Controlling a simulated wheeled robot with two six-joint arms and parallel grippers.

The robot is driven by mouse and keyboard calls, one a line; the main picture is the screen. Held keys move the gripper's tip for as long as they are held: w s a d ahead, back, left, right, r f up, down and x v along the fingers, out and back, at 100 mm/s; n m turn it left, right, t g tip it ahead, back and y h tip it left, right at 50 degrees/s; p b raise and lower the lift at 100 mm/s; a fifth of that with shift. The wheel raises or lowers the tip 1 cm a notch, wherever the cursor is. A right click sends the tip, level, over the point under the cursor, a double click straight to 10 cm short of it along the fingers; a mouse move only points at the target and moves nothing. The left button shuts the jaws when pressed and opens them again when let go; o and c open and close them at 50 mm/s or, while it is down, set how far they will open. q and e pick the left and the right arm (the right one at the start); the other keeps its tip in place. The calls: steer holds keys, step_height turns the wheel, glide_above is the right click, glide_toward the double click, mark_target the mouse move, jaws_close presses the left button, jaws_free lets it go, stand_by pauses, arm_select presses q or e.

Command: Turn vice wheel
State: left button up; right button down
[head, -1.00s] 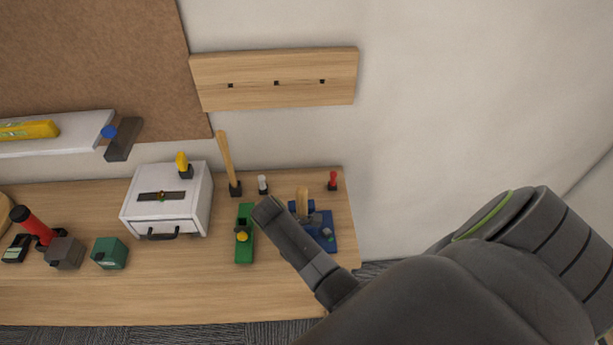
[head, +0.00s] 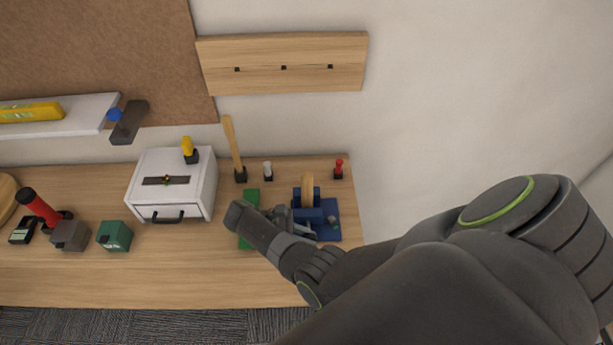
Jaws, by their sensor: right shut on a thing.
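The blue vice (head: 328,208) stands on the right part of the wooden bench, with an upright piece of wood (head: 307,187) in its jaws. My right gripper (head: 291,219) is at the left and front side of the vice, partly hidden behind my own wrist. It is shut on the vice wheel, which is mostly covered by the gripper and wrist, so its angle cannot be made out. My left gripper is not in view.
A green object (head: 249,199) lies partly behind my wrist. A wooden-handled tool (head: 232,145), a white-topped tool (head: 267,170) and a red-handled tool (head: 339,168) stand behind. A white drawer box (head: 172,190) is left. The bench front (head: 180,275) is clear.

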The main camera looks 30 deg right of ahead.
stand_by(0.3)
steer(key=c, duration=1.3)
jaws_free()
steer(key=shift+c, duration=0.2)
